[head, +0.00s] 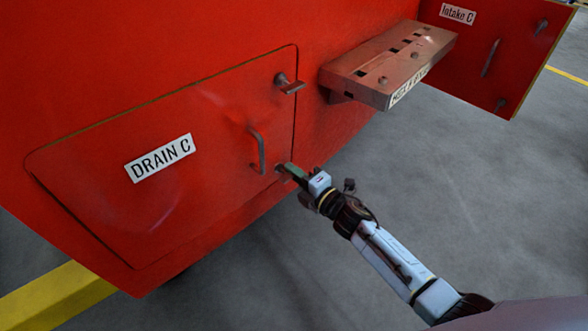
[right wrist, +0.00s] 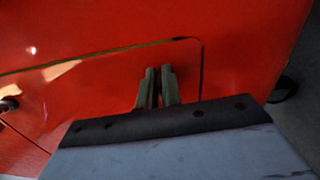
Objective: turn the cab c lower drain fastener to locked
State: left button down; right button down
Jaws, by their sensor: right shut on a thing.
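The red drain panel (head: 95,200), labelled "DRAIN C", lies closed against the red body in the head view. Its lower fastener (head: 279,167) is at the panel's right edge, below the handle, and is mostly hidden by my right gripper. My right gripper (head: 289,171) reaches in from the lower right with its fingertips at that fastener, shut on it. In the right wrist view its two green fingers (right wrist: 157,85) are close together in front of the red panel; the fastener's angle cannot be made out. My left gripper is not in view.
The upper fastener (head: 288,84) and a bar handle (head: 258,150) stick out from the panel. A step (head: 390,65) juts out at upper right, with an open "Intake C" door (head: 505,50) beyond. Grey floor (head: 480,180) is clear at right.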

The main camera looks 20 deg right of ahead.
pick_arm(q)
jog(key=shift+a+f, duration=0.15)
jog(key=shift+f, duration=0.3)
pick_arm(e)
jog(key=shift+m, duration=0.6)
jog(key=c, duration=1.6)
grip_release()
jog(key=shift+f, duration=0.1)
